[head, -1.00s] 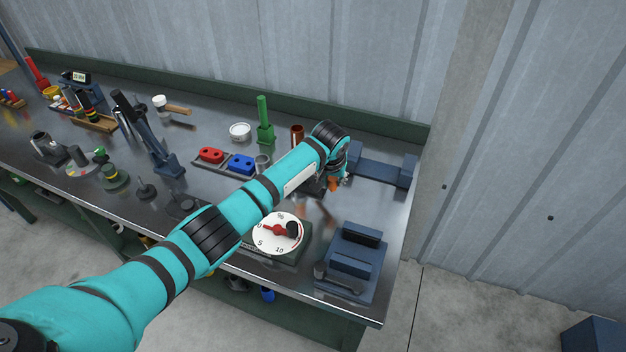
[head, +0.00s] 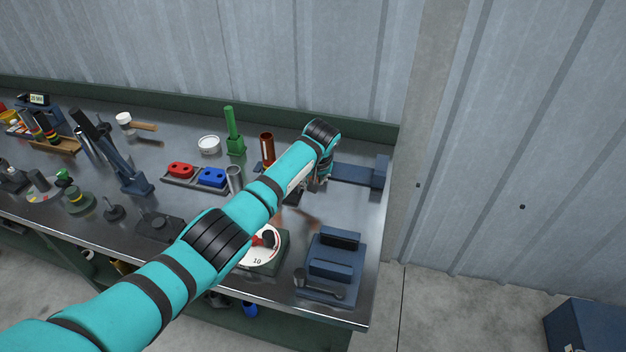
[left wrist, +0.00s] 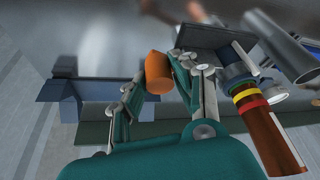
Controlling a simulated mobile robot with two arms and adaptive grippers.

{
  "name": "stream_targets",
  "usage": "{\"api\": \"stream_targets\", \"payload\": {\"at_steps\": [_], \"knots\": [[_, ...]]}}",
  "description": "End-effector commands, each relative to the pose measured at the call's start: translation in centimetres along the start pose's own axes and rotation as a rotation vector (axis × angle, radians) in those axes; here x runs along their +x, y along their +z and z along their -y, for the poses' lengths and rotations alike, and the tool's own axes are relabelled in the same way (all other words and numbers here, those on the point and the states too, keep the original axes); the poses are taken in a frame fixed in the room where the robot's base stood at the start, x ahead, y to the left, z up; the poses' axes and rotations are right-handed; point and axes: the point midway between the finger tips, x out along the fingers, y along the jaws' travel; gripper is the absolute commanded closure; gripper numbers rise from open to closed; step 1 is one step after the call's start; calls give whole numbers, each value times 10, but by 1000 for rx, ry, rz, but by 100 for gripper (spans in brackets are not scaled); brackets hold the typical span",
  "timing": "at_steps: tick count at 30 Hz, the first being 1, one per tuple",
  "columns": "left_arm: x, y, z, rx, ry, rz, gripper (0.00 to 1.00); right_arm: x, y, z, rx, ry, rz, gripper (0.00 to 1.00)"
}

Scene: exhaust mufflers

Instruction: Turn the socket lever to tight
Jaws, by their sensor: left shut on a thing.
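My left gripper (head: 318,184) is at the back right of the bench, just left of a blue fixture; its fingers are mostly hidden by my arm. In the left wrist view my left gripper (left wrist: 163,85) is shut on an orange grip (left wrist: 157,72), which sits between the two fingers. It looks like the lever's handle; the rest of the lever is hidden or blurred, and its angle and any tight mark cannot be read. A dark plate (left wrist: 212,38) lies beyond the fingers. My right gripper is not in view.
A rust-coloured tube (head: 267,147) stands left of my gripper, and its coloured rings show in the wrist view (left wrist: 248,98). The blue fixture (head: 355,174) is to the right. A white dial (head: 262,258) is partly under my arm; a blue block stand (head: 332,268) is in front.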

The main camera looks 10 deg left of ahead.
Motion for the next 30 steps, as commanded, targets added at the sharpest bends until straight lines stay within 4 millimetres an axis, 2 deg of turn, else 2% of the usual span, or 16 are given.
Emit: {"api": "stream_targets", "payload": {"at_steps": [2, 3, 8, 16, 20, 25, 30], "knots": [[-2, -2, -1, -2, 5, -6, 100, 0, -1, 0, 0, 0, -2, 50], [-2, -2, -1, -2, 6, -7, 72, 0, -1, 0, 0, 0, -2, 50], [-2, -2, -1, -1, 5, -5, 51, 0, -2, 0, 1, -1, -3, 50], [-1, -1, 0, 0, 3, -2, 50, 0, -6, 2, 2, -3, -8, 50], [-7, -2, -1, 0, 5, -4, 50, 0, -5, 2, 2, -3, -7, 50], [-30, -1, -1, 0, 6, -4, 50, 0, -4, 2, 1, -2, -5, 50], [-68, -2, -2, 0, 7, -6, 50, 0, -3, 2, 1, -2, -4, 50]]}}
